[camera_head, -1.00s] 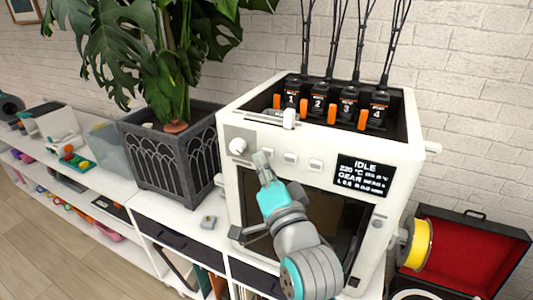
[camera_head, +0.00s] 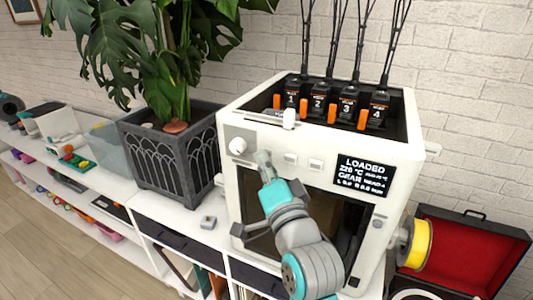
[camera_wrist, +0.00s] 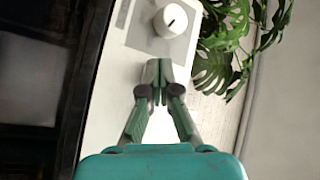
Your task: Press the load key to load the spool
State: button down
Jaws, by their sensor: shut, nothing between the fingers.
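The white printer (camera_head: 400,155) stands on the shelf top. Its black display (camera_head: 364,175) reads LOADED on the top line. A row of small white keys runs along the front panel, and two of them (camera_head: 302,161) show right of my gripper. My gripper (camera_head: 262,157) is shut and empty, its tips at the left end of this row. The key at the tips is hidden, and I cannot tell whether they touch it. The wrist view shows the closed fingertips (camera_wrist: 157,68) just below the white knob (camera_wrist: 170,21). A yellow spool (camera_head: 421,243) hangs at the printer's right side.
A plant in a dark grey planter (camera_head: 165,158) stands close left of the printer. An open case with red lining (camera_head: 466,255) is at the right.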

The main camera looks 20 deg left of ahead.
jog(key=shift+s, duration=0.8)
jog(key=s, duration=0.5)
dwell(0.5)
jog(key=shift+d, duration=0.1)
dwell(0.5)
